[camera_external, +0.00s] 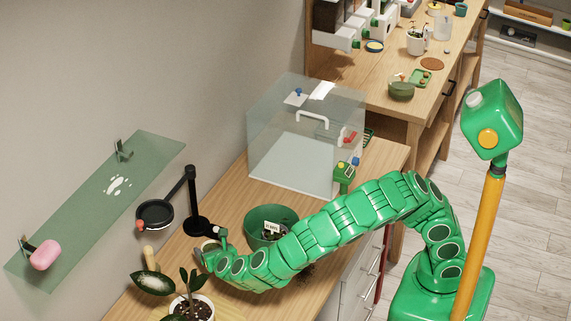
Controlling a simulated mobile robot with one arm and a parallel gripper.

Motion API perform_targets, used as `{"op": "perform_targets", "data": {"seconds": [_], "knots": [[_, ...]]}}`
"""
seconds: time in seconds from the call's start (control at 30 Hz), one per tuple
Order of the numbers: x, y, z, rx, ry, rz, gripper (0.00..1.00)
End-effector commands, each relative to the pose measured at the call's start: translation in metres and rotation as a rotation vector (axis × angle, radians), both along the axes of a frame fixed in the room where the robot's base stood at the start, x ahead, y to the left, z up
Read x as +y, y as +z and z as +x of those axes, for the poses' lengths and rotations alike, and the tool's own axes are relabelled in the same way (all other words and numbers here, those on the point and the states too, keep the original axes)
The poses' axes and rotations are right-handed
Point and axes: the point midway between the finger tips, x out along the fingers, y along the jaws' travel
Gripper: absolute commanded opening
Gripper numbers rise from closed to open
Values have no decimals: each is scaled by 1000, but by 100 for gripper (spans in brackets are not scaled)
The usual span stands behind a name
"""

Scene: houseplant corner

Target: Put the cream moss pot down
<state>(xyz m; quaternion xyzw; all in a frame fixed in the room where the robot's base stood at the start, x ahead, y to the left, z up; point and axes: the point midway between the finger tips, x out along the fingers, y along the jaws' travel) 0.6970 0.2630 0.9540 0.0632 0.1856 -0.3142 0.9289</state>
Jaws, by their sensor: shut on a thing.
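My gripper (213,246) is at the end of my green arm, low over the wooden counter, beside the foot of the black stand. It is shut on a small cream object (209,244), which looks like the cream moss pot. The fingers hide most of the pot, and its moss is hard to make out. I cannot tell whether its base touches the counter.
A green bowl (256,215) with a label stands behind my arm. A black stand (193,205) holds a dark round pan. A leafy plant in a white pot (193,309) is at the front. A clear case (300,140) stands behind, with bare counter (232,205) before it.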

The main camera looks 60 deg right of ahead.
Motion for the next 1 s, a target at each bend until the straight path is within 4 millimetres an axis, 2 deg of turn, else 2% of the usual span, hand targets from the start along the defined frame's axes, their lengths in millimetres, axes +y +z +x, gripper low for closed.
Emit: {"op": "perform_targets", "data": {"seconds": [0.43,0.6,0.7,1.0], "knots": [[4,-17,13,0,-1,-2,41],[4,-39,13,2,-1,-4,41],[4,-46,13,1,-1,-3,41],[4,-46,13,-1,-1,-2,41]]}}
